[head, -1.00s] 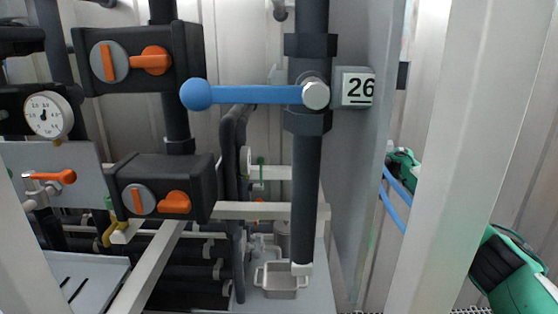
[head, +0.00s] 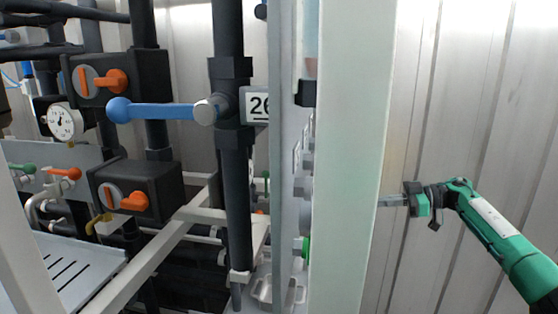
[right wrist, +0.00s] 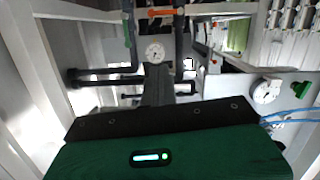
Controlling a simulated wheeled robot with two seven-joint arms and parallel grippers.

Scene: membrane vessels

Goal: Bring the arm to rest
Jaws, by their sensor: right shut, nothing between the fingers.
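My right arm comes in from the right edge in the head view, green and bent at the wrist. Its gripper (head: 388,201) is shut and empty and points left, its tip at the right edge of a pale upright post (head: 352,150). Whether it touches the post I cannot tell. In the right wrist view the gripper's dark fingers (right wrist: 157,88) stand above my green wrist housing, with nothing seen held. My left gripper is out of view.
A ribbed wall (head: 470,80) stands behind my arm.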

